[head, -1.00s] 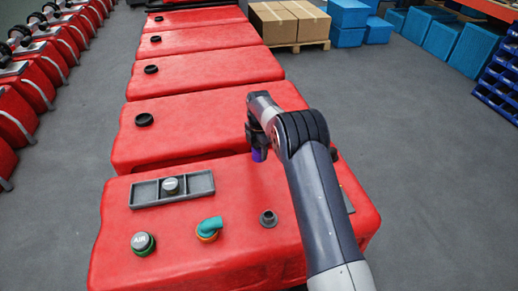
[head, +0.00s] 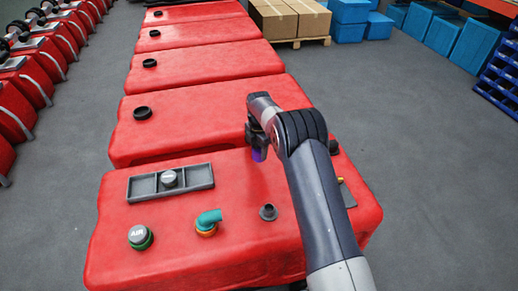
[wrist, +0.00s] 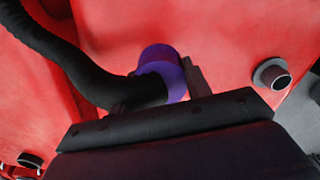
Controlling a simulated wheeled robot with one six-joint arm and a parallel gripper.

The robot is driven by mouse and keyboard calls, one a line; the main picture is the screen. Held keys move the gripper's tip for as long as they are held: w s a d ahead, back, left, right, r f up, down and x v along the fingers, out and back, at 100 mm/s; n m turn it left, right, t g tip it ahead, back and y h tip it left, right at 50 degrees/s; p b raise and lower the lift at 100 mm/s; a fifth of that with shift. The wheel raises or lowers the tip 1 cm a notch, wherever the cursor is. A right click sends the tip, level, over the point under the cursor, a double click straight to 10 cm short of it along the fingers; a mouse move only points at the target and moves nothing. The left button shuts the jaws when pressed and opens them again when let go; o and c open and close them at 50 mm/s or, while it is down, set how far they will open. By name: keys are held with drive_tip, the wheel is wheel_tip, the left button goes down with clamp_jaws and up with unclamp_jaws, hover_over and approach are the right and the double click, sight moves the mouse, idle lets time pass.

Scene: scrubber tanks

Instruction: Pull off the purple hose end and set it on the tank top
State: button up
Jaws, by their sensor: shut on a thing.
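The purple hose end (wrist: 160,65) is a short purple collar on a black ribbed hose (wrist: 60,55) that comes in from the left in the wrist view. My gripper (wrist: 163,88) is shut on it. In the head view my gripper (head: 258,146) is mostly hidden by my arm, with a bit of purple below it. It is over the back part of the red tank top (head: 190,250). A bare grey port (head: 268,212) stands apart from the hose end, nearer the front; a bare grey port (wrist: 271,75) also shows in the wrist view. Whether the collar touches the tank is unclear.
On the same tank are a grey tray (head: 170,182) with a knob, a silver cap marked AIR (head: 140,237) and a teal elbow (head: 208,219). More red tanks stand behind. The tank top is clear between tray and ports.

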drive_tip(key=shift+f+b, duration=1.7)
drive_tip(key=shift+f, duration=0.9)
drive_tip(key=o, duration=1.6)
drive_tip(key=shift+o, duration=0.2)
drive_tip(key=shift+r, duration=0.1)
drive_tip(key=shift+r+p, duration=1.85)
drive_tip(key=shift+r, duration=2.05)
drive_tip(key=shift+f, duration=0.15)
